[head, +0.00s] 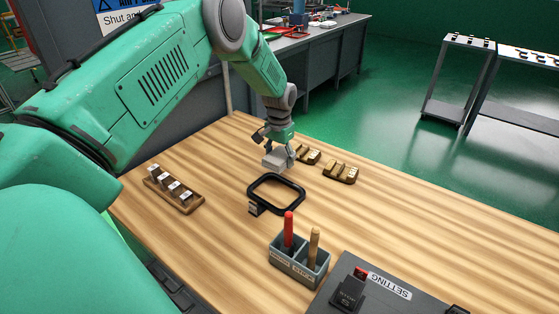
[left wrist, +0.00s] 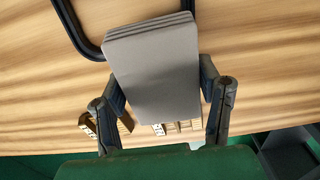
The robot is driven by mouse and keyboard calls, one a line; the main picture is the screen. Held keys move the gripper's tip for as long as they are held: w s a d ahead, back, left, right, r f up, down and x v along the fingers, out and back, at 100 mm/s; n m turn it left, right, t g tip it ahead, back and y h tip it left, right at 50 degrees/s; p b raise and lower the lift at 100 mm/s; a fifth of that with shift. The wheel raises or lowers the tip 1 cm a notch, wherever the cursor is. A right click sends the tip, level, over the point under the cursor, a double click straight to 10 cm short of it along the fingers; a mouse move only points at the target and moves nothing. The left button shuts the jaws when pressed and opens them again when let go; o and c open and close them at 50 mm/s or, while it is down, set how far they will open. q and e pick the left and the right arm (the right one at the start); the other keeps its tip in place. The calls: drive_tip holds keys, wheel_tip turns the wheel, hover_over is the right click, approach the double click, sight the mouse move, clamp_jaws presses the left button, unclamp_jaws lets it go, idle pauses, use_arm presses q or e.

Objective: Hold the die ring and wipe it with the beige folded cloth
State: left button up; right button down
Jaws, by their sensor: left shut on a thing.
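The die ring, a black rounded-square frame (head: 291,205) with a small grey piece at its near left corner, lies flat on the wooden table. Part of its dark edge shows at the top left of the left wrist view (left wrist: 76,28). My left gripper (head: 279,157) is shut on the folded cloth (head: 270,163), a flat layered block that looks grey-beige. It is just beyond the ring's far side; I cannot tell how high above the table. In the left wrist view the cloth (left wrist: 155,70) sits between both fingers and covers part of the view. My right gripper is not in view.
Two small wooden holders (head: 340,173) stand just right of my left gripper. A wooden rack (head: 174,190) with white-topped pieces lies at left. A grey box (head: 299,268) with red and tan handles stands in front, beside a dark SETTING panel (head: 385,292). The table's right side is clear.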

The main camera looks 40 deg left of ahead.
use_arm(q)
drive_tip(key=shift+r, duration=0.1)
drive_tip(key=shift+r+p, duration=1.05)
drive_tip(key=shift+r, duration=0.45)
drive_tip(key=shift+f, duration=0.1)
